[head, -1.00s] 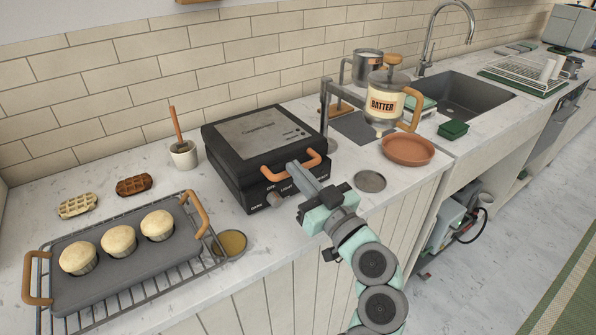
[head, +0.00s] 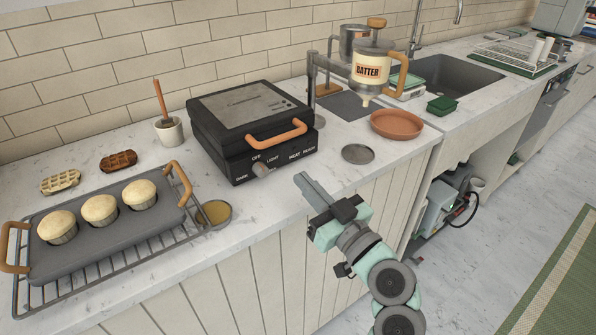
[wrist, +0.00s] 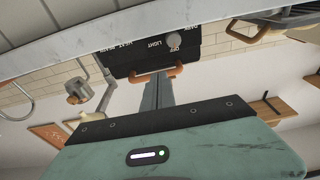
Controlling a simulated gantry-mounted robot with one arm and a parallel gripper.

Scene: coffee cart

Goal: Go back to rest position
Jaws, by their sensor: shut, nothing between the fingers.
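My gripper (head: 308,184) is shut and empty in the head view. It hangs in front of the counter's front edge, just below and to the right of the waffle maker. In the wrist view its closed fingers (wrist: 158,94) point toward the waffle maker's handle (wrist: 157,74), apart from it as seen in the head view. The black waffle maker (head: 210,146) has its lid down, with an orange handle (head: 277,134) on the front and a dial (head: 262,170) below it.
Left of the waffle maker, a muffin pan (head: 75,267) with three muffins sits on a wire rack (head: 175,237). Two waffles (head: 60,182) lie behind it. On the right are a batter dispenser (head: 370,75), a terracotta plate (head: 397,125) and a sink (head: 450,85).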

